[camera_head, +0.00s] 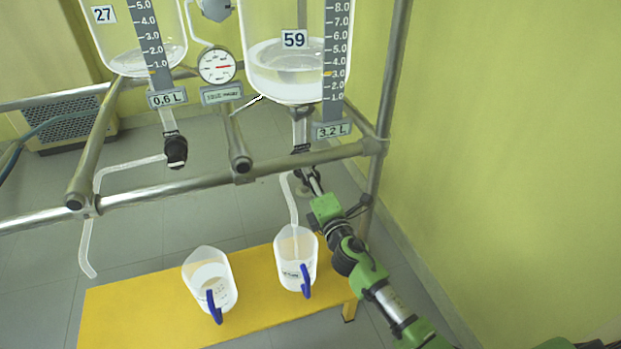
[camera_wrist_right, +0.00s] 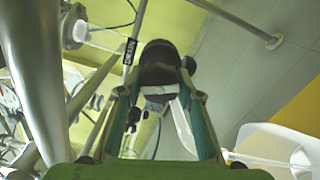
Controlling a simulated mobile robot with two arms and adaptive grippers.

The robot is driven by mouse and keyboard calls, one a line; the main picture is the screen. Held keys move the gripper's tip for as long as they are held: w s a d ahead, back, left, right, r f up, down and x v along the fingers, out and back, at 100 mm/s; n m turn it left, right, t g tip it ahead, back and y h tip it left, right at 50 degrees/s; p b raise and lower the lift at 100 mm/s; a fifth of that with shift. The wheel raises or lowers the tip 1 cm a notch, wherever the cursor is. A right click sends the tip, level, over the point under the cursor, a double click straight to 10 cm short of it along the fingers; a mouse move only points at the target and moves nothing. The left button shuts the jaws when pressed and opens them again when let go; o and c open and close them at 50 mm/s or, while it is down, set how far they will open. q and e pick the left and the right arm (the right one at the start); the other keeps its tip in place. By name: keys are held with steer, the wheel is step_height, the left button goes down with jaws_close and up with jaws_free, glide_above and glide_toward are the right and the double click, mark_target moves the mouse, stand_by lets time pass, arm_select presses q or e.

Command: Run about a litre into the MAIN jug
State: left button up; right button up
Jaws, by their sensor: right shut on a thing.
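The right glass vessel (camera_head: 285,75), marked 59, holds clear liquid; its plate (camera_head: 332,130) reads 3.2 L. My right gripper (camera_head: 307,178) is at the outlet below it. In the right wrist view its fingers (camera_wrist_right: 158,90) are shut on the black valve knob (camera_wrist_right: 160,60). A pale outlet hose (camera_head: 290,200) hangs from there into the right jug (camera_head: 296,255), which is clear with a blue handle. A similar jug (camera_head: 208,278) stands to its left. The jug lettering is too small to read, and I cannot tell their liquid levels. My left gripper is not in view.
The jugs stand on a yellow bench (camera_head: 130,310). A steel rail (camera_head: 200,187) crosses above them. The left vessel (camera_head: 135,55), marked 27, has a 0.6 L plate (camera_head: 167,98) and its own black valve (camera_head: 176,150) and hose (camera_head: 88,245). A gauge (camera_head: 216,65) hangs between the vessels.

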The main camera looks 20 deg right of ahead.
steer(key=o, duration=1.1)
steer(key=s, duration=1.2)
steer(key=shift+d, duration=0.15)
steer(key=shift+f, duration=0.1)
